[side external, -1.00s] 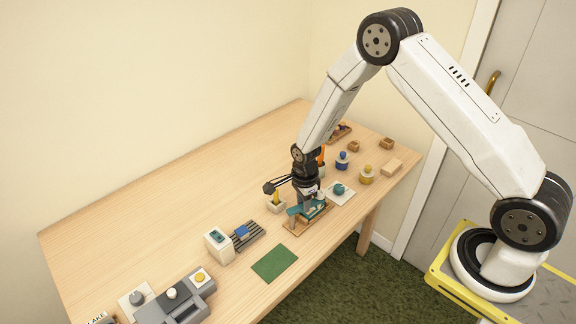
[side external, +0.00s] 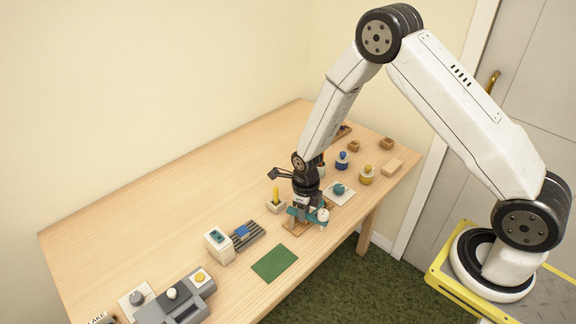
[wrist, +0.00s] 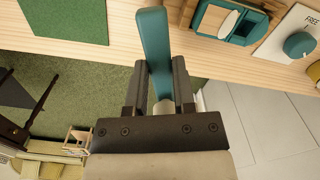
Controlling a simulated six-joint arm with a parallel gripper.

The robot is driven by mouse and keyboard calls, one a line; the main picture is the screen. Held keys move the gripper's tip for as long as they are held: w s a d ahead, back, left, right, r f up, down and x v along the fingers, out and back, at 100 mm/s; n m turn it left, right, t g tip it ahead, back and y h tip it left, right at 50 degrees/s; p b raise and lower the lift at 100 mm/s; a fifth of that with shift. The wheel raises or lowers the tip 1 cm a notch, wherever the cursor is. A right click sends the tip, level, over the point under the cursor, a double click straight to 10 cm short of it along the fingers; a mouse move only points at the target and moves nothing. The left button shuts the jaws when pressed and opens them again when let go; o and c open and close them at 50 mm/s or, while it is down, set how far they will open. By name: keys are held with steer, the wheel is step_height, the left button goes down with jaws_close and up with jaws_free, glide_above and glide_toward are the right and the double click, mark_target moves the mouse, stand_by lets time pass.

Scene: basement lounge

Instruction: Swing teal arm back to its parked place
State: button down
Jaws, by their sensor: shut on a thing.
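The teal arm (side external: 298,212) sits on a small wooden base (side external: 291,229) near the table's front edge. It reaches to the right and has a pale round end (side external: 322,215). In the wrist view the teal arm (wrist: 154,40) runs up from between my fingers. My gripper (side external: 309,211) is shut on the teal arm, and its fingers (wrist: 158,85) lie on either side of it. The wooden holder with a teal part and pale oval (wrist: 229,22) shows at the upper right of the wrist view. The pivot is hard to make out behind my gripper.
A white card with a teal knob (side external: 339,188) lies right of the base, reading "FREE" in the wrist view.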

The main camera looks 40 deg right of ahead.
steer(key=shift+a+m, duration=0.3)
steer(key=shift+m, duration=0.8)
steer(key=shift+c, duration=2.2)
jaws_free()
steer(key=shift+s, duration=0.1)
steer(key=shift+r, duration=0.1)
steer(key=shift+r, duration=3.8)
